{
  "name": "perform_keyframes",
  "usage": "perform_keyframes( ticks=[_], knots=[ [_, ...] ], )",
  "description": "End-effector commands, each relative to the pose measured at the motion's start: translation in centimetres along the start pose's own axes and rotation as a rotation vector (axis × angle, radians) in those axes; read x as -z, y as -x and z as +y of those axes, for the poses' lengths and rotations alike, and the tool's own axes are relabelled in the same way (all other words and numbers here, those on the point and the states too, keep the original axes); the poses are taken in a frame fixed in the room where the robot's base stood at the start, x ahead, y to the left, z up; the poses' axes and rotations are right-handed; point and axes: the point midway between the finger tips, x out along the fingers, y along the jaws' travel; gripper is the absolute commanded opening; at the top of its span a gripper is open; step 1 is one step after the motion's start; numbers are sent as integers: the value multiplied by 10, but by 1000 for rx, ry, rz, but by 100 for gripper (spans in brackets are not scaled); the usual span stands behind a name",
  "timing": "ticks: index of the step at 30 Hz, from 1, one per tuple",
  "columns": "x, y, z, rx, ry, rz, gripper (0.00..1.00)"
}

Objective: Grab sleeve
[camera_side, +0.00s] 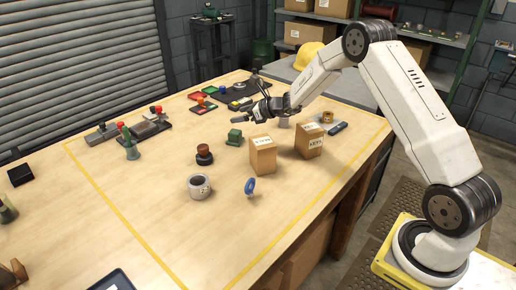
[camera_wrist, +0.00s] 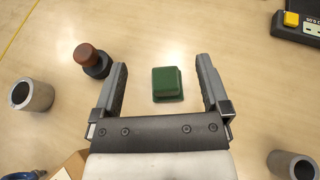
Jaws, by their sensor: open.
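Two grey hollow cylinders show, and I cannot tell which is the sleeve. One (camera_wrist: 38,98) is at the left of the wrist view and stands on the table near the front in the side view (camera_side: 199,188). The other (camera_wrist: 291,165) is cut off at the lower right of the wrist view; in the side view a grey piece (camera_side: 284,123) shows behind the boxes. My gripper (camera_wrist: 162,62) is open and empty, with a green block (camera_wrist: 167,84) on the table in view between its fingers. In the side view my gripper (camera_side: 243,117) is above the table.
A red-brown knob on a black base (camera_wrist: 92,60) is left of the fingers. Two cardboard boxes (camera_side: 262,158) (camera_side: 309,142) and a blue ring (camera_side: 250,187) stand nearby. A black device with a yellow button (camera_wrist: 296,22) is at the upper right.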

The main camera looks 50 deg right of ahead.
Motion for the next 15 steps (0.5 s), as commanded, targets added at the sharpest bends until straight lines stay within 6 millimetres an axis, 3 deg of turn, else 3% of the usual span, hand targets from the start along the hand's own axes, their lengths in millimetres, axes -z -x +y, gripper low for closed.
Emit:
perform_keyframes(
  ticks=[9, 15],
  knots=[
    [-2, 1, 0, 0, 1, 0, 97],
    [-20, 8, 0, 0, 3, -2, 97]
  ],
)
